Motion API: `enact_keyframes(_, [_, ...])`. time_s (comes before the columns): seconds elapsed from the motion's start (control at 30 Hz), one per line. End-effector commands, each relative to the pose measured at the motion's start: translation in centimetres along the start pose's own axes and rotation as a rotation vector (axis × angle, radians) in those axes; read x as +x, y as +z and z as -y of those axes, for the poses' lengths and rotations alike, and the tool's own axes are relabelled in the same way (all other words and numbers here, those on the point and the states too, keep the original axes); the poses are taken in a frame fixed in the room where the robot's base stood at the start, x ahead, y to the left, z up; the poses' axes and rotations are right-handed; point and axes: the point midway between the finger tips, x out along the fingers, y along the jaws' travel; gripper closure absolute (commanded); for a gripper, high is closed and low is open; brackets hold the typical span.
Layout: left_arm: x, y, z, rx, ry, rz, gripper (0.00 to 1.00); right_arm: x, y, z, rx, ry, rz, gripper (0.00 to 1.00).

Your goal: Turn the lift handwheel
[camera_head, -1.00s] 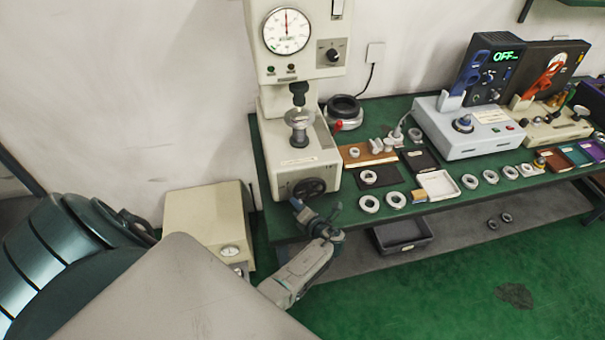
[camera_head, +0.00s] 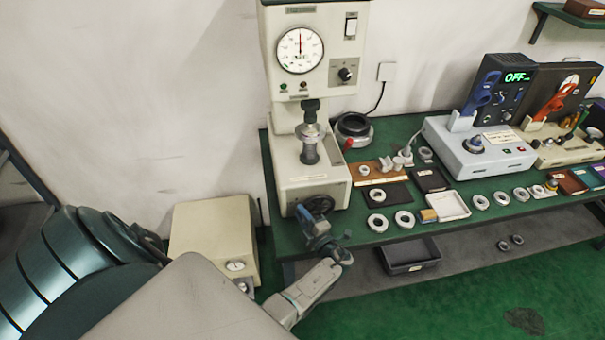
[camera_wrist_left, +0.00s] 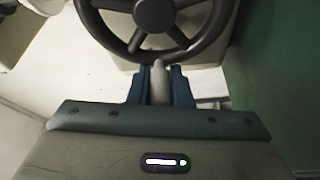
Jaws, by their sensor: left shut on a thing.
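The dark handwheel (camera_head: 322,203) is low on the front of the cream tester, partly hidden by my left gripper. It also shows in the left wrist view as a black spoked rim (camera_wrist_left: 193,47) with a round hub. My left gripper (camera_head: 309,219) is right at the wheel's lower front. In the left wrist view, its blue fingers (camera_wrist_left: 160,83) are shut on the wheel's grey handle (camera_wrist_left: 159,76), which stands at the bottom of the rim. My right gripper is out of view.
Bearing rings (camera_head: 404,220) and small trays (camera_head: 447,206) lie on the green bench right of the tester. A cream box with a gauge (camera_head: 213,240) stands at left. A dark bin (camera_head: 412,258) sits below the bench. Green floor is open at lower right.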

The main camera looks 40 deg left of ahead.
Motion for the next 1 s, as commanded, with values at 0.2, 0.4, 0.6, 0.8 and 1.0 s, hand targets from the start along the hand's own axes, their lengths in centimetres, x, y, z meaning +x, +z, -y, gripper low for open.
enact_keyframes(0.2, [0.06,0.00,-0.48,0.060,0.026,-0.002,1.00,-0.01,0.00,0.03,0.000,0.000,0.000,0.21])
enact_keyframes(0.4, [0.06,0.00,-0.61,0.079,0.034,-0.003,1.00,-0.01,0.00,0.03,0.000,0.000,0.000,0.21])
enact_keyframes(0.6, [0.07,0.01,-0.64,0.080,0.035,-0.002,1.00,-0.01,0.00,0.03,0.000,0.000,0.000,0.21])
enact_keyframes(0.8, [0.07,0.02,-0.65,0.079,0.034,-0.002,0.70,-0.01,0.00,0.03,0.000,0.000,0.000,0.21])
enact_keyframes(1.0, [0.05,-0.01,-0.59,0.079,0.034,-0.002,0.60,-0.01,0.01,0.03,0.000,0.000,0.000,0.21])
